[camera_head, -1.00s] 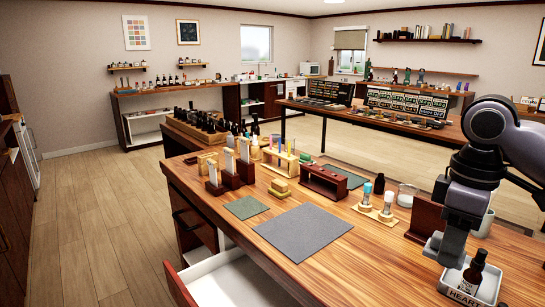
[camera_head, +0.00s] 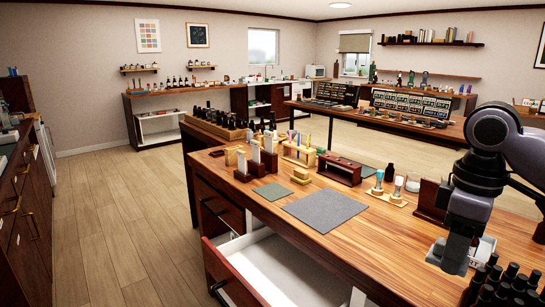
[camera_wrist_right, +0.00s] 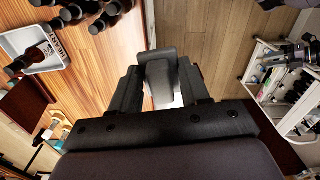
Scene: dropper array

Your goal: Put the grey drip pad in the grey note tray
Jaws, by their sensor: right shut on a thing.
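My right gripper (camera_head: 455,264) points down at the right of the head view, in front of the grey note tray (camera_head: 488,246). The tray also shows in the wrist view (camera_wrist_right: 14,45), at upper left and apart from the gripper. My left gripper is not in view.
A large grey mat (camera_head: 325,208) and a small green mat (camera_head: 273,192) lie flat on the wooden bench (camera_head: 375,240). Dark bottles (camera_head: 510,285) crowd the lower right. An open white drawer (camera_head: 275,265) juts from the bench front. Racks line the bench's back.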

